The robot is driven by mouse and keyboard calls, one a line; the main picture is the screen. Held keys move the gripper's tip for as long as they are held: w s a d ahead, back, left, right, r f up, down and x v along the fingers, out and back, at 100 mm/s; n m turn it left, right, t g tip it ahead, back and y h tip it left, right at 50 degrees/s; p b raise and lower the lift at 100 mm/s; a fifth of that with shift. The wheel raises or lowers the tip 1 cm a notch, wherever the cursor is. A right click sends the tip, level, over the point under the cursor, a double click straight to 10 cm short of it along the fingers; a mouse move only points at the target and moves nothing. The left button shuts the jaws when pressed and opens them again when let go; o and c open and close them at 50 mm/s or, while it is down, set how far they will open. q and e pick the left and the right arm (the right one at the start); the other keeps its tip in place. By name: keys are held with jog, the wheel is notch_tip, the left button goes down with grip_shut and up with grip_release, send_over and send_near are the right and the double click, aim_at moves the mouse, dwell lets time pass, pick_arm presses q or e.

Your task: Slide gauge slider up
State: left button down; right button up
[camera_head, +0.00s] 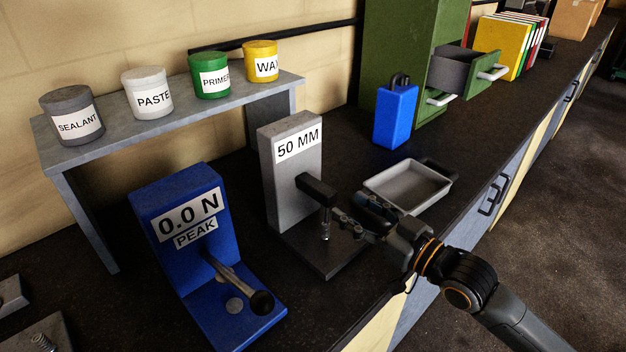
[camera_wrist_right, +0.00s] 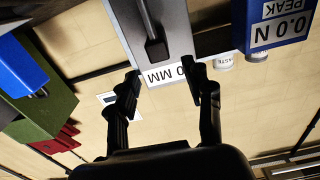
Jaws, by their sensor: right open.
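The height gauge is a grey upright block (camera_head: 291,160) with a "50 MM" label, standing on a dark base plate (camera_head: 322,262). Its dark slider (camera_head: 317,190) sticks out from the front of the block, with a thin metal tip pointing down toward the base. My right gripper (camera_head: 350,213) is open and just to the right of the slider. In the right wrist view the gripper's fingers (camera_wrist_right: 166,88) are spread and empty, with the gauge block (camera_wrist_right: 165,60) and slider (camera_wrist_right: 153,40) beyond them, seen upside down. I cannot tell whether a finger touches the slider. My left gripper is out of view.
A blue force gauge (camera_head: 180,205) reading "0.0 N" with a lever stands left of the gauge. A shelf (camera_head: 120,135) with labelled jars and a green drawer cabinet (camera_head: 395,50) stand behind.

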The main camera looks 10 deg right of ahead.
aim_at(333, 195)
jog(key=p+x, duration=0.1)
jog(key=x, duration=0.3)
jog(key=shift+w+r, duration=0.1)
jog(key=shift+r, duration=0.05)
jog(key=p+x, duration=0.1)
jog(key=x, duration=0.5)
jog(key=shift+w+a+f, duration=0.25)
jog(key=shift+w+a, duration=0.1)
jog(key=shift+w, duration=0.1)
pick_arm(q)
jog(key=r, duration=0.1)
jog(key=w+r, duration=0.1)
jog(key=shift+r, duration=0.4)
pick_arm(e)
jog(key=shift+c, duration=1.1)
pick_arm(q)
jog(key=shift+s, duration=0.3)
pick_arm(e)
grip_shut()
